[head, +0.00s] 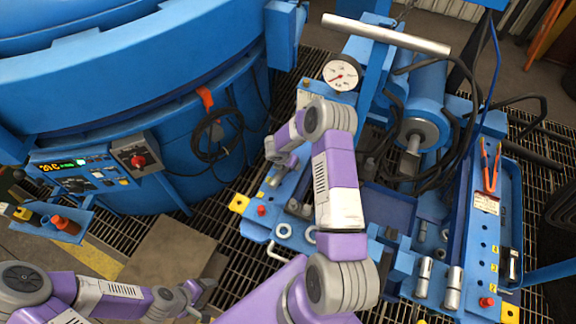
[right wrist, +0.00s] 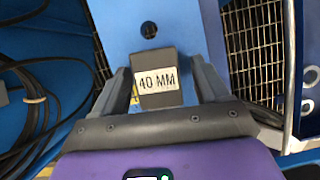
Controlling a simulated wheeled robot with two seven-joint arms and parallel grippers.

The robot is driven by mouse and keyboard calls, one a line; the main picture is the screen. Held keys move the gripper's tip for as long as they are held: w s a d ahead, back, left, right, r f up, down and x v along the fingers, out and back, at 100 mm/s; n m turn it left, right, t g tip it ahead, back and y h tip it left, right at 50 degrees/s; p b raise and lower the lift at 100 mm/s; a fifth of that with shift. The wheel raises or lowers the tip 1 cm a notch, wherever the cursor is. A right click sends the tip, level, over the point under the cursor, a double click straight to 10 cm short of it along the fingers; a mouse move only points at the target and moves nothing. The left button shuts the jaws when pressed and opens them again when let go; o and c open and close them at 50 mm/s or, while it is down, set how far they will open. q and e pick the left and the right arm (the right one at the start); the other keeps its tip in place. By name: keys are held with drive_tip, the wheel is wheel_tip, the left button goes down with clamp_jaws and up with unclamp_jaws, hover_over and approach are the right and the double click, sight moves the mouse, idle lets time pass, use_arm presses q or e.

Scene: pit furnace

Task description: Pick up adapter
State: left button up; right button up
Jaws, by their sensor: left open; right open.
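The adapter (right wrist: 157,82) shows in the right wrist view as a dark block with a white "40 MM" label. It lies on or against a blue plate (right wrist: 150,30) with a round hole just beyond it. My right gripper (right wrist: 158,74) is open, with one finger on each side of the adapter; whether the fingers touch it is unclear. In the head view my right gripper (head: 276,172) points down over the left part of the blue bench, and I cannot make out the adapter there. My left gripper (head: 203,296) is open and empty, low over the floor.
A large blue furnace (head: 150,100) fills the upper left, with a control panel (head: 75,175). A blue press cylinder (head: 425,90) and cables stand behind my right arm. Metal rings (head: 283,231) and cylindrical parts (head: 422,277) lie on the bench. A gauge (head: 341,74) stands near my right wrist.

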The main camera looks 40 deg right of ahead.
drive_tip(key=shift+r, duration=0.1)
drive_tip(key=c, duration=1.4)
drive_tip(key=shift+w, duration=0.1)
drive_tip(key=shift+r, duration=0.15)
drive_tip(key=shift+r+p, duration=0.9)
drive_tip(key=shift+r, duration=0.75)
drive_tip(key=shift+s+d+r, duration=0.15)
drive_tip(key=shift+s, duration=0.05)
drive_tip(key=s+d, duration=0.4)
drive_tip(key=s, duration=0.4)
drive_tip(key=s+d, duration=0.4)
drive_tip(key=s, duration=0.3)
drive_tip(key=shift+s+b, duration=0.3)
drive_tip(key=shift+s, duration=0.05)
